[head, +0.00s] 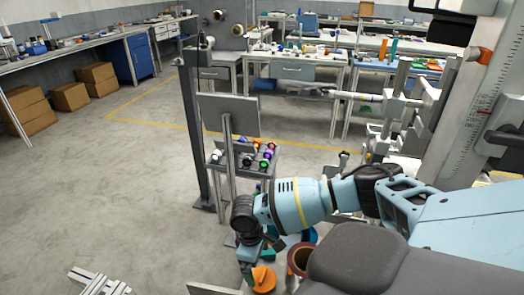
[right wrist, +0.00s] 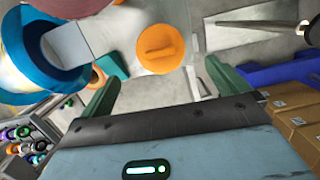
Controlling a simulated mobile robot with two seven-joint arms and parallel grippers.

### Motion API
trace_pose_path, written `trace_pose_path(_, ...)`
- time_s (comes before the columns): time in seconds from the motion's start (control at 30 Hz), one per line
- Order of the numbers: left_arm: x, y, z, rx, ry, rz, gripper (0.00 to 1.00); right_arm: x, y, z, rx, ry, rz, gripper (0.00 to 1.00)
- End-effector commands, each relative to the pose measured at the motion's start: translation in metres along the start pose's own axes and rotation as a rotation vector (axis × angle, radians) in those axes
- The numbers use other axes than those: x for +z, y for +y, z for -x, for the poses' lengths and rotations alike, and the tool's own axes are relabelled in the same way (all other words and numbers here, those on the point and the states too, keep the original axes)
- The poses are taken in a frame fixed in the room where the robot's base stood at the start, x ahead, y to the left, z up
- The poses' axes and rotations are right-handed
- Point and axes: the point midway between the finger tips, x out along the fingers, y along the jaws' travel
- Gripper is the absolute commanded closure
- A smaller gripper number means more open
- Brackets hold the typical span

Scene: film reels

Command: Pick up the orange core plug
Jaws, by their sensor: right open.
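The orange core plug (right wrist: 160,48) is a round disc with a raised bar-shaped grip. In the right wrist view it lies ahead of my right gripper (right wrist: 164,85), roughly in line with the gap between the green fingers. The fingers are spread wide with nothing between them, and the plug is beyond their tips. In the head view the plug (head: 263,280) shows at the bottom, just below my right gripper (head: 254,262), whose fingertips are mostly hidden. My left gripper is in neither view.
A large blue reel (right wrist: 32,68) lies left of the plug in the right wrist view. A brown-cored reel (head: 301,258) is right of the plug in the head view. A rack of coloured rolls (head: 247,157) stands beyond my arm. Open floor (head: 110,195) lies left.

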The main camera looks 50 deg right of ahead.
Motion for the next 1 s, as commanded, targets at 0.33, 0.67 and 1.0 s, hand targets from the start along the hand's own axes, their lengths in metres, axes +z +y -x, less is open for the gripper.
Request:
trace_pose_path(0.33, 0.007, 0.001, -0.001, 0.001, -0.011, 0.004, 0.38, 0.0, -0.001, -0.024, 0.0, 0.0, 0.002, 0.0)
trace_pose_path(0.67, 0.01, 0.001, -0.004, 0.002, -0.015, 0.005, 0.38, 0.004, -0.001, -0.062, -0.001, -0.001, 0.002, 0.0)
trace_pose_path(1.0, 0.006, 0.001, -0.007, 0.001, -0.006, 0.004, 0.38, 0.004, -0.001, -0.076, 0.0, 0.002, 0.001, 0.0)
